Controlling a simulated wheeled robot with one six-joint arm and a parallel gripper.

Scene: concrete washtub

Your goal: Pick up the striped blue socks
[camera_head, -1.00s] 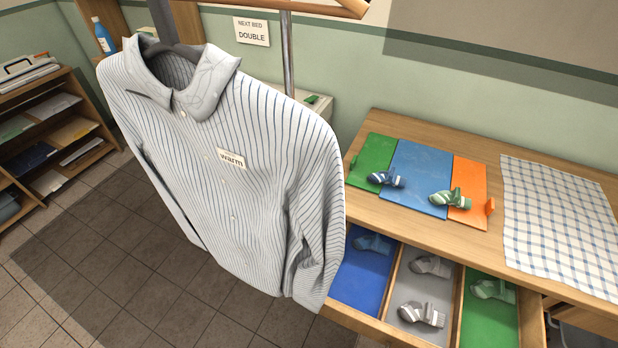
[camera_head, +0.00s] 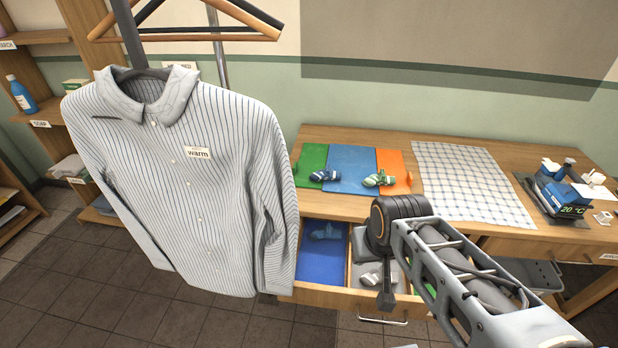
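The striped blue socks (camera_head: 325,176) are a small dark-blue bundle with white bands. They lie on the table top at the seam of a green panel (camera_head: 307,168) and a blue panel (camera_head: 350,160). My arm reaches in from the lower right. The dark narrow end below its round joint, seemingly my gripper (camera_head: 387,299), hangs in front of the open drawer (camera_head: 325,293), below and right of the striped blue socks and apart from them. Its fingers cannot be made out, so I cannot tell whether it is open or shut.
Striped green socks (camera_head: 378,180) lie right of the blue ones. The drawer holds plain blue socks (camera_head: 327,230) and grey striped socks (camera_head: 372,280). A striped shirt (camera_head: 190,190) hangs close on the left. A checked cloth (camera_head: 465,180) covers the table to the right.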

